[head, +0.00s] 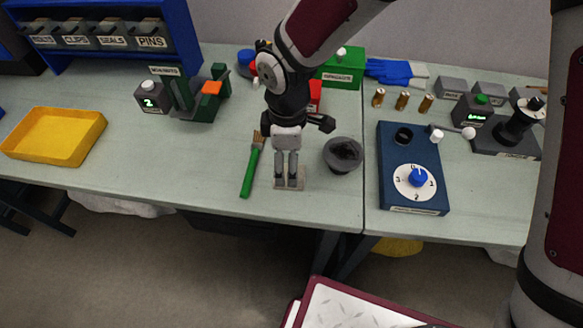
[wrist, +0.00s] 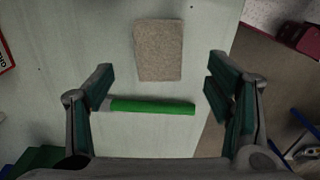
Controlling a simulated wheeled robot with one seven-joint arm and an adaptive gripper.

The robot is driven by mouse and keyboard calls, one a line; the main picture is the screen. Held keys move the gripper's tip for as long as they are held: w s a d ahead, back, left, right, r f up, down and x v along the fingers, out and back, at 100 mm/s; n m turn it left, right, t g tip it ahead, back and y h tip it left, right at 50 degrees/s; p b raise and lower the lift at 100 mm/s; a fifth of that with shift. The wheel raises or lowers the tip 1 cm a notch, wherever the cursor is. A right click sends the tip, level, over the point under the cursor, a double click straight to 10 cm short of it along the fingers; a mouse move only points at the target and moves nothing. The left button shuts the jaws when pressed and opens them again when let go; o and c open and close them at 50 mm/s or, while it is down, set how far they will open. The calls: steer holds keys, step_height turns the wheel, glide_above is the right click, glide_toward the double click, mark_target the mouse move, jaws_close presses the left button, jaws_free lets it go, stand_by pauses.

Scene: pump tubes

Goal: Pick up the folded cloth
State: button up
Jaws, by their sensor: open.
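The folded cloth (wrist: 159,50) is a flat beige-grey rectangle lying on the table, seen in the wrist view beyond the fingertips. In the head view the cloth (head: 289,184) shows as a small patch under my gripper, partly hidden by the fingers. My gripper (head: 287,168) points down over it. In the wrist view my gripper (wrist: 158,88) is open and empty, its dark green finger pads wide apart. The height above the cloth is hard to tell.
A green-handled brush (head: 250,172) lies just left of the cloth. A dark grey bowl (head: 343,155) stands to the right. Further right is a blue dial panel (head: 395,192). A yellow tray (head: 52,137) is at the far left. The table's front edge is close.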

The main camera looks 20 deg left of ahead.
steer(key=shift+w+f+p, duration=0.1)
steer(key=shift+f+p, duration=0.25)
steer(key=shift+f, duration=2.5)
steer(key=c, duration=1.2)
